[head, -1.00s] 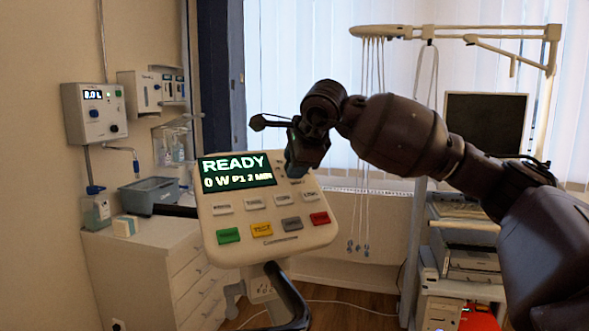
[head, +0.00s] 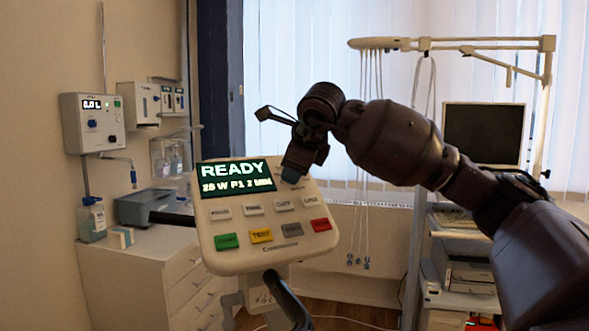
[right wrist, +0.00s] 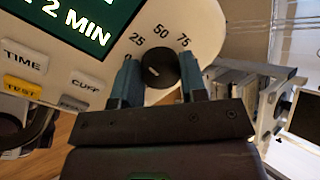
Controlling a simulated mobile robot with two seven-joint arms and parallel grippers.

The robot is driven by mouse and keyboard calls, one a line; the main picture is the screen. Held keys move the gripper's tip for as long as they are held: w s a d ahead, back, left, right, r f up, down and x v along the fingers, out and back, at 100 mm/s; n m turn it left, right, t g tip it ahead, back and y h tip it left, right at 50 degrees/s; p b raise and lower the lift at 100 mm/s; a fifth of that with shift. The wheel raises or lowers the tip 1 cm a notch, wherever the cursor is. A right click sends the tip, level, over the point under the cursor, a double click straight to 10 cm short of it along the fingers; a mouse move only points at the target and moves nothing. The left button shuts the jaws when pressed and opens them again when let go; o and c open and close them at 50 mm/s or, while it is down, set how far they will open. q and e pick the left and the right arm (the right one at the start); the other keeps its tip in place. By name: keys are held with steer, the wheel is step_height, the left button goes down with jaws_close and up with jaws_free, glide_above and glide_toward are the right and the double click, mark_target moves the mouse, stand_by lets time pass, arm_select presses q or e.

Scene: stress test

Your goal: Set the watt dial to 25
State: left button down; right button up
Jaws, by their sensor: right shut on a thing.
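The console (head: 262,255) is a cream panel with a dark green screen (head: 237,176). The screen shows READY, and under it what looks like 25 W, P1, 2 MIN. The watt dial (right wrist: 158,70) is a black round knob in the right wrist view, with 25, 50 and 75 printed around it. Its short white mark points up and left, toward the 25 side. My right gripper (right wrist: 159,78) is shut on the dial, one blue finger on each side. In the head view my right gripper (head: 292,174) hides the dial at the panel's upper right. My left gripper is not in view.
Grey, green, yellow and red buttons (head: 320,225) lie below the screen. A drawer cabinet (head: 140,270) and wall units stand at left. A stand with hanging cords (head: 450,44) and a dark monitor (head: 485,135) are at right.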

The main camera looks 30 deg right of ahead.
steer(key=shift+r, duration=0.1)
steer(key=o, duration=0.6)
steer(key=shift+o, duration=0.2)
steer(key=v, duration=1)
steer(key=shift+s+r, duration=0.25)
steer(key=shift+a, duration=0.1)
